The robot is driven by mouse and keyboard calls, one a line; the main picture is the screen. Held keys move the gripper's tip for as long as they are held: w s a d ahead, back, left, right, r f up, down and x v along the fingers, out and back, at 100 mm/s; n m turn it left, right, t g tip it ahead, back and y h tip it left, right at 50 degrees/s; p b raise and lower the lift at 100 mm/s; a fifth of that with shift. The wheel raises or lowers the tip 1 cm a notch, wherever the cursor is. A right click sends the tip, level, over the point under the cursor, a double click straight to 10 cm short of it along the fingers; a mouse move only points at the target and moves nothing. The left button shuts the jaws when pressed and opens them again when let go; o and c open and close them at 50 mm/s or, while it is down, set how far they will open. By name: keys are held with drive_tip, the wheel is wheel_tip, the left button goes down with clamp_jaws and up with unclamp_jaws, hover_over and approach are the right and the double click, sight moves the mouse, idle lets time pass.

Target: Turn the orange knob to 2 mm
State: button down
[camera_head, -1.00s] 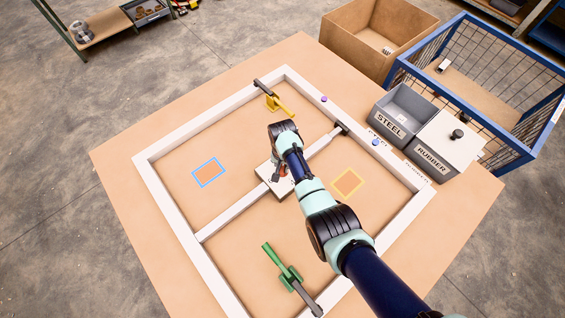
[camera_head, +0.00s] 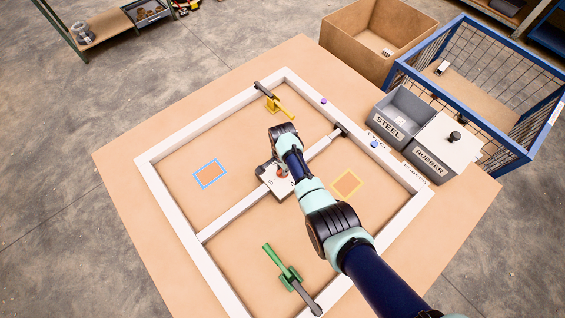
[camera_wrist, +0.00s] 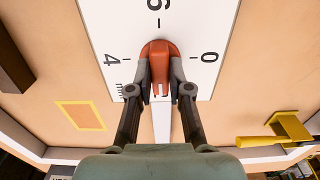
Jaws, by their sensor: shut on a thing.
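The orange knob (camera_wrist: 160,62) sits on a white dial plate (camera_wrist: 205,30) in the wrist view. My gripper (camera_wrist: 160,90) is shut on the knob, one finger on each side. The dial reads 6 at the top, 4 at the left and 0 at the right of that picture. A white mark on the knob is at its lower end, pointing down the picture, between the fingers. Any number there is hidden by my gripper. In the head view the knob (camera_head: 281,173) is small and partly covered by my arm, and the white plate (camera_head: 275,184) sits at the frame's middle bar.
A white frame (camera_head: 228,289) lies on the table, with a yellow clamp (camera_head: 279,106) behind and a green clamp (camera_head: 283,268) in front. Bins marked STEEL (camera_head: 388,122) and RUBBER (camera_head: 432,157) stand at the right. Blue (camera_head: 209,174) and yellow (camera_head: 346,184) outlined patches flank the plate.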

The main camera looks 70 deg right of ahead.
idle(0.4)
drive_tip(key=c, duration=1.1)
unclamp_jaws()
wheel_tip(320, 180, up, 12)
drive_tip(key=shift+r, duration=0.1)
